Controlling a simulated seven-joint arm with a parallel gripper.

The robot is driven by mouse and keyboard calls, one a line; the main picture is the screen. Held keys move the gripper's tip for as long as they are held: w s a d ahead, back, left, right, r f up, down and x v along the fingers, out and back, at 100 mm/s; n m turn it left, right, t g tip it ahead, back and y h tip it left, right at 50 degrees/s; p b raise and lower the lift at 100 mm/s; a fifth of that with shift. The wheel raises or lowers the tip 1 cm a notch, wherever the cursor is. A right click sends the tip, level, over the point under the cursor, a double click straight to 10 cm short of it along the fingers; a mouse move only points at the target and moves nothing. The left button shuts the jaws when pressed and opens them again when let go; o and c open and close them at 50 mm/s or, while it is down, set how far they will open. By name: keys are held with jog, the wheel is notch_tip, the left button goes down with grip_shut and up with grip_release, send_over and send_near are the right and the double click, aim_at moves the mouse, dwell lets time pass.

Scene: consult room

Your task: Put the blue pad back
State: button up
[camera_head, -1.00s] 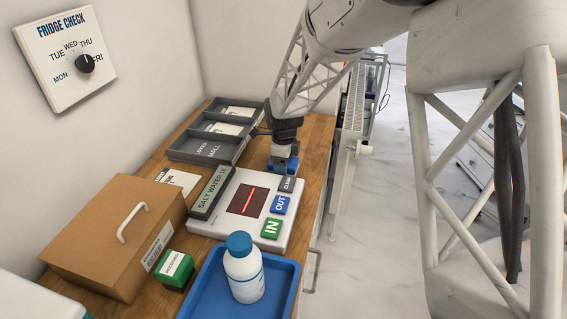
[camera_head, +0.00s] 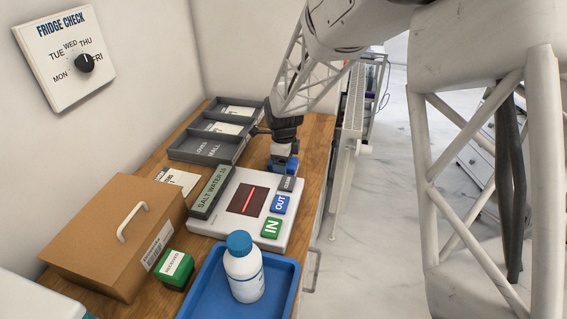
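A small blue block (camera_head: 289,166), which looks like the blue pad, is at the lower end of my gripper (camera_head: 283,152), by the table's right edge. It is just behind the white panel (camera_head: 237,228) with the CLEAR, OUT and IN keys. My gripper points straight down and is right over or around the block. The fingers are small and partly hidden, so I cannot tell whether they are closed on it or whether it touches the wood. A similar green pad (camera_head: 174,269) with a white label sits at the front left, beside the brown box.
A grey tray (camera_head: 174,155) with labelled compartments stands at the back left. A brown handled box (camera_head: 113,240) is at the left. A blue tray (camera_head: 212,291) with a white bottle (camera_head: 243,272) is at the front. Bare wood (camera_head: 317,150) shows right of my gripper.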

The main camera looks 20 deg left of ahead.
notch_tip(320, 180, up, 12)
jog(key=shift+f, duration=0.15)
dwell(0.5)
dwell(0.7)
jog(key=s+d+r+n, duration=0.3)
jog(key=s+d, duration=0.2)
jog(key=d, duration=0.3)
jog(key=s+d+r+n+t, duration=0.1)
jog(key=s+d+r+n, duration=0.3)
jog(key=d, duration=0.4)
jog(key=s+d+r+n, duration=0.25)
jog(key=s+d, duration=0.25)
jog(key=d, duration=0.3)
jog(key=s+d+n, duration=0.4)
jog(key=s+d, duration=0.2)
jog(key=s, duration=0.4)
jog(key=s+d+f+n+t, duration=0.1)
jog(key=s+d+n, duration=0.3)
jog(key=s+d, duration=0.3)
jog(key=s, duration=0.4)
jog(key=shift+d+t, duration=0.15)
jog(key=shift+t, duration=0.15)
